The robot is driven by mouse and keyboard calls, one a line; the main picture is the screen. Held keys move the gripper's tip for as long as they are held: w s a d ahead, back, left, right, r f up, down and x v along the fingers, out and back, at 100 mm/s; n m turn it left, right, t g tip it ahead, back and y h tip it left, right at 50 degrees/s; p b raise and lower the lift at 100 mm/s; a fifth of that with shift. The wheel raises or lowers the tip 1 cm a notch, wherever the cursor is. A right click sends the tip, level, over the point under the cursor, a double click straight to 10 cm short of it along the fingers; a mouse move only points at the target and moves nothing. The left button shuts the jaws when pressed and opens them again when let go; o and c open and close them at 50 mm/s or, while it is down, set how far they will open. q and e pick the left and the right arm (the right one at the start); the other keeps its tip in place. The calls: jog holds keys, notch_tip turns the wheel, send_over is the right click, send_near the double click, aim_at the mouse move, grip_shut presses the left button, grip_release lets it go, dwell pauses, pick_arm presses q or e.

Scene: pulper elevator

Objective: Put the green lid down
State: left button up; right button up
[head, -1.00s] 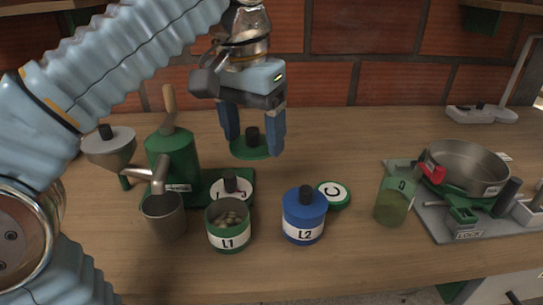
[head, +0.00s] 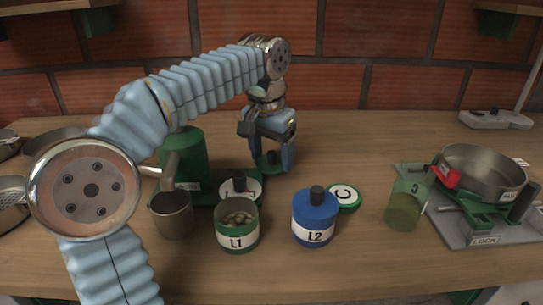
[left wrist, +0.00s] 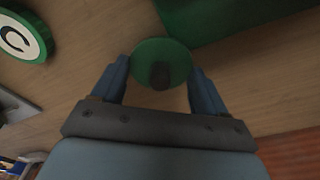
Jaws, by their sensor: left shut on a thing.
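The green lid (head: 268,165) with a black knob is between the fingers of my left gripper (head: 272,160), behind the green jar marked L1. My left gripper is shut on it. In the left wrist view, the green lid (left wrist: 160,50) sits between the two blue fingers of my left gripper (left wrist: 160,85), low over the wood table (left wrist: 85,50). I cannot tell whether it touches the table. My right gripper is not in view.
The open L1 jar (head: 237,237) holds beans. A blue jar marked L2 (head: 315,222) stands beside a lid marked C (head: 344,196). A green grinder (head: 188,155) and grey cup (head: 172,217) are left; a scale with a pan (head: 480,176) is right. The back centre-right table is free.

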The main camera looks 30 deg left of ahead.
aim_at(268, 166)
pick_arm(q)
jog(key=shift+f, duration=0.2)
jog(key=o, duration=1)
jog(key=r+p, duration=0.1)
jog(key=r, duration=0.3)
jog(key=s+r+p, duration=0.1)
jog(key=r, duration=0.3)
jog(key=r+p, duration=0.1)
jog(key=r, duration=0.3)
jog(key=shift+s+r, duration=0.1)
jog(key=shift+s, duration=0.1)
